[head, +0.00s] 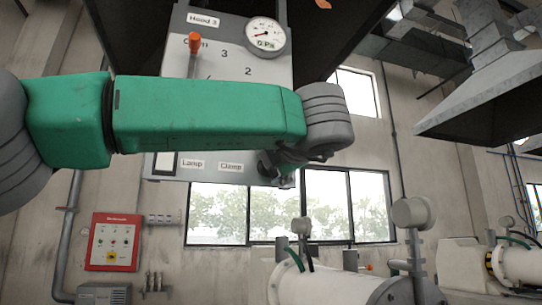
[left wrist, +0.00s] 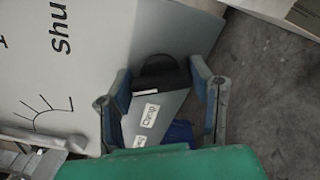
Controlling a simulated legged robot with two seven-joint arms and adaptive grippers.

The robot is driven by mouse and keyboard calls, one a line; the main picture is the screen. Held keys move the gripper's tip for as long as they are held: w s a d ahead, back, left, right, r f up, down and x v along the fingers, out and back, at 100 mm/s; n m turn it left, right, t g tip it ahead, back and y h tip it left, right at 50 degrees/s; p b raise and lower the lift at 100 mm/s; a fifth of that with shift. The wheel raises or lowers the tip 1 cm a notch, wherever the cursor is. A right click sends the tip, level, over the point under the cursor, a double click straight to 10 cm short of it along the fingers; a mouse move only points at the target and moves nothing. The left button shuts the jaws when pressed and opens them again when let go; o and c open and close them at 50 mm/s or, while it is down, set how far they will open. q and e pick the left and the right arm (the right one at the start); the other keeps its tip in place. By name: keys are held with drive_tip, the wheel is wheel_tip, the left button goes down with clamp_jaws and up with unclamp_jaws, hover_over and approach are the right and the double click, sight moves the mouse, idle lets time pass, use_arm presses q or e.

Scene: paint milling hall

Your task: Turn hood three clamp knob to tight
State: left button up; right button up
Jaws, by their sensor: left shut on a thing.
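The Hood 3 panel (head: 236,68) hangs upper middle in the head view, with a "Clamp" label (head: 231,167) near its lower edge. My left arm crosses in front of the panel, and my left gripper (head: 281,166) is at its lower right corner, partly hidden by my wrist. In the left wrist view a dark round clamp knob (left wrist: 158,70) sits between the fingertips, beside the "Clamp" label (left wrist: 150,115). My left gripper (left wrist: 160,74) is shut on this knob. The knob's pointer or setting cannot be made out. My right gripper is not in view.
A round gauge (head: 265,35) and an orange-tipped lever (head: 194,43) are on the upper panel. A "Lamp" label (head: 192,163) is lower left. A red control box (head: 113,242) is on the wall. White mill machinery (head: 330,287) stands below right.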

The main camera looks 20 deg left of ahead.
use_arm(q)
drive_tip(key=m+p, duration=0.1)
drive_tip(key=m, duration=0.1)
drive_tip(key=m+p, duration=0.2)
drive_tip(key=shift+d+f+m, duration=0.15)
drive_tip(key=shift+f+m, duration=0.05)
drive_tip(key=shift+m, duration=0.2)
drive_tip(key=shift+f+m+p, duration=0.1)
drive_tip(key=shift+m+p, duration=0.4)
drive_tip(key=shift+p, duration=0.15)
drive_tip(key=shift+f, duration=0.15)
drive_tip(key=o, duration=1.2)
drive_tip(key=shift+c, duration=0.2)
drive_tip(key=shift+w+d, duration=0.1)
drive_tip(key=shift+d, duration=0.05)
drive_tip(key=shift+d, duration=0.1)
drive_tip(key=v, duration=1.2)
